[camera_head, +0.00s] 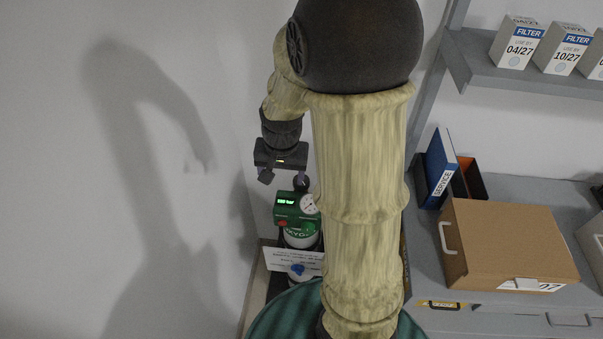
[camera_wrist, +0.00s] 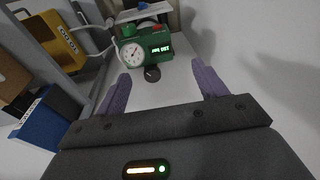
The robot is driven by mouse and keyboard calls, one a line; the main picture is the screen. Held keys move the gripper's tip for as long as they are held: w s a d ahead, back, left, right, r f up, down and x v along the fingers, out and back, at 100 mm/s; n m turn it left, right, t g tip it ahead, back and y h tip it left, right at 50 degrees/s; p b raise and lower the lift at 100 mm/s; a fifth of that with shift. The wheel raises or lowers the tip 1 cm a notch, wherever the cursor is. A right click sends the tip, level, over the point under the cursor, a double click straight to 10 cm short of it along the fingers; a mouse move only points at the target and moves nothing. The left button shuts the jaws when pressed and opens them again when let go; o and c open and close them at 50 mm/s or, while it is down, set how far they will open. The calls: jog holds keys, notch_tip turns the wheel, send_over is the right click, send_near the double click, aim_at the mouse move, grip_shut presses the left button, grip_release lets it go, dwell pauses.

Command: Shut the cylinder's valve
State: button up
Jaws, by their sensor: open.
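The cylinder (camera_head: 300,239) stands by the wall, partly hidden behind my arm in the head view. On it sits a green regulator block (camera_head: 288,208) with a lit display and a round white gauge (camera_head: 309,204). A dark round knob (camera_head: 301,183) sticks up at the block's top; it also shows as a black knob (camera_wrist: 152,73) in the wrist view, beside the green block (camera_wrist: 150,50). My gripper (camera_head: 282,178) is above the regulator, its jaws open and empty. In the wrist view my gripper (camera_wrist: 160,69) has its purple fingers spread, with the knob between them in the picture, apart from both.
A blue knob (camera_head: 297,270) and a white printed card (camera_head: 293,260) are lower down by the cylinder. A grey bench (camera_head: 515,190) with a cardboard box (camera_head: 505,244) and blue binder (camera_head: 440,166) is to the right.

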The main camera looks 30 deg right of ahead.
jog(key=w+d+m+g+p, duration=0.1)
jog(key=w+d+m+p, duration=0.1)
jog(key=w+d+m, duration=0.7)
jog(key=shift+d+f+p, duration=0.35)
jog(key=shift+d+p, duration=0.05)
jog(key=shift+d, duration=0.6)
jog(key=shift+f, duration=0.1)
jog(key=f+p, duration=0.1)
jog(key=f, duration=0.4)
jog(key=f+p, duration=0.1)
jog(key=f, duration=0.5)
jog(key=w+f+p, duration=0.1)
jog(key=f, duration=0.5)
jog(key=shift+w+a+p, duration=0.1)
jog(key=shift+p, duration=0.25)
jog(key=c, duration=1)
